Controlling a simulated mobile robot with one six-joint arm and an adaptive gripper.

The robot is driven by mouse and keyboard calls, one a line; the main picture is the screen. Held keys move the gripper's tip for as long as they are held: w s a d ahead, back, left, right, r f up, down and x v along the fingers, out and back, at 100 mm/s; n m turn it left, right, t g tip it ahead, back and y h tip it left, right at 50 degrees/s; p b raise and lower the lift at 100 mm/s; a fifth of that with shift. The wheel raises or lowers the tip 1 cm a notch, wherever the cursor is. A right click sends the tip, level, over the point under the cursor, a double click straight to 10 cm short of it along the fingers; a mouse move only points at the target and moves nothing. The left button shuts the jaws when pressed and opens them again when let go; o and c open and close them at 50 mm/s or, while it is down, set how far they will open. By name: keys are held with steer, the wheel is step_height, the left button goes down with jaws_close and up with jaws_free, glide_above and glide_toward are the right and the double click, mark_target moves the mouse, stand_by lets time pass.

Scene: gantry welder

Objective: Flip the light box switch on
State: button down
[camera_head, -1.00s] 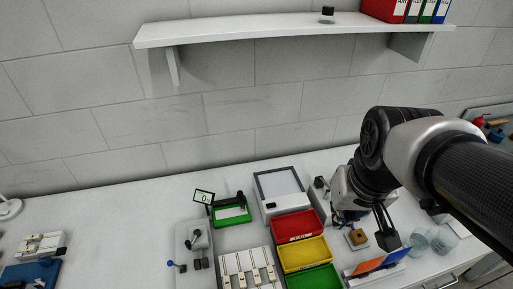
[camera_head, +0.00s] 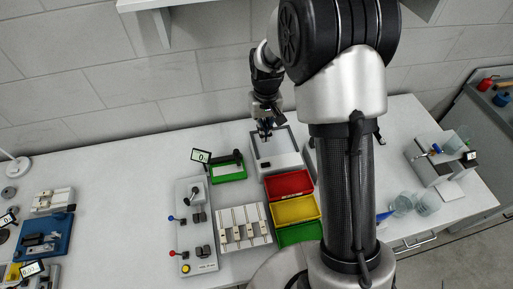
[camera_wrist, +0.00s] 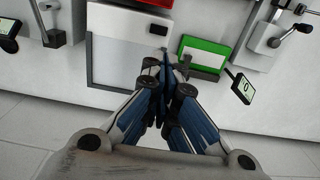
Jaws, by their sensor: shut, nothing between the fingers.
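The light box (camera_head: 288,161) is a white box with a pale panel framed in grey, standing on the bench left of my arm. In the wrist view its front strip (camera_wrist: 125,25) and grey panel (camera_wrist: 108,65) show upside down. A small dark rectangle (camera_wrist: 159,30), apparently the switch, sits at one end of that strip; its on or off position cannot be told. My gripper (camera_head: 266,136) is over the back left part of the box, pointing down. In the wrist view the closed, empty fingers (camera_wrist: 166,66) appear near the panel's edge, seemingly apart from the switch.
A green tray (camera_head: 231,175) with a small display (camera_head: 201,156) stands close left of the box. Red (camera_head: 290,183), yellow (camera_head: 295,209) and green bins lie in front. A shelf (camera_head: 190,3) overhangs the back wall. Bare bench lies behind the green tray.

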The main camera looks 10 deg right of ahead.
mark_target(262, 163)
stand_by(0.3)
step_height(262, 163, down, 14)
steer(key=shift+f+b, duration=0.1)
steer(key=shift+b, duration=0.75)
steer(key=shift+a+f+b, duration=0.25)
steer(key=shift+f+b, duration=0.2)
steer(key=shift+b, duration=0.15)
steer(key=shift+s+r, duration=0.15)
